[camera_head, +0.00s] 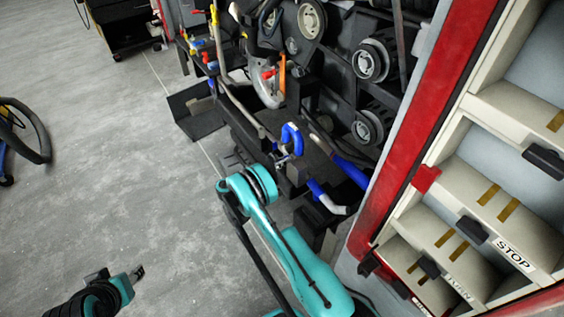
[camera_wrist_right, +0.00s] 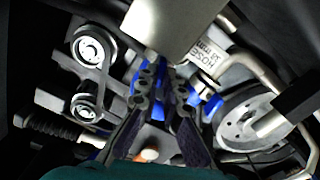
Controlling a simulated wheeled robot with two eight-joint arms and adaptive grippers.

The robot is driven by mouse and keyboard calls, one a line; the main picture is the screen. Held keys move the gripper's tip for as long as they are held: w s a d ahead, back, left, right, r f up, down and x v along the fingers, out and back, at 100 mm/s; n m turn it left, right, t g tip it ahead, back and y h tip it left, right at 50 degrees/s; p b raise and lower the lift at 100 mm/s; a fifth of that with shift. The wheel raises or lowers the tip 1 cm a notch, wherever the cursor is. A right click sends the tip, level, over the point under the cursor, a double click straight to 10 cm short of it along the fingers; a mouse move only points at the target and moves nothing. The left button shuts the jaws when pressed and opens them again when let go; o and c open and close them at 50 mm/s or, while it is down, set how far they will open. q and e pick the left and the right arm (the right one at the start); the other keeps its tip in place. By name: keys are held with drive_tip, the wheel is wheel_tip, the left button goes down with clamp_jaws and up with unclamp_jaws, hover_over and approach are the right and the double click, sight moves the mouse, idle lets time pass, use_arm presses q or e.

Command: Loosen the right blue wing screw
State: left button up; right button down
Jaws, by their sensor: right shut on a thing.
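My right gripper (camera_head: 283,162) reaches from the teal arm to the engine bay, just below a blue loop-shaped part (camera_head: 292,136). In the right wrist view the two dark fingers of the right gripper (camera_wrist_right: 163,78) come together on a blue part (camera_wrist_right: 136,82), which I take for the right blue wing screw. The fingers cover most of it, so its shape and angle cannot be made out. More blue (camera_wrist_right: 194,97) shows just right of the fingertips. My left gripper (camera_head: 137,272) is over the floor at lower left, far from the engine; its finger gap is too small to read.
Pulleys (camera_head: 370,62) and blue hoses (camera_head: 350,171) crowd the bay around the right gripper. A metal pipe and large pulley (camera_wrist_right: 238,122) are close on its right in the wrist view. A red-edged cabinet (camera_head: 432,178) stands at right.

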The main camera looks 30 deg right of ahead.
drive_tip(key=shift+s+f+n, duration=0.1)
drive_tip(key=shift+f+n, duration=0.1)
drive_tip(key=shift+n, duration=7.4)
drive_tip(key=shift+f+n, duration=0.15)
drive_tip(key=shift+n, duration=7.45)
drive_tip(key=c, duration=1.7)
unclamp_jaws()
drive_tip(key=shift+a, duration=0.1)
drive_tip(key=a, duration=0.8)
drive_tip(key=s+a, duration=0.1)
drive_tip(key=a, duration=0.3)
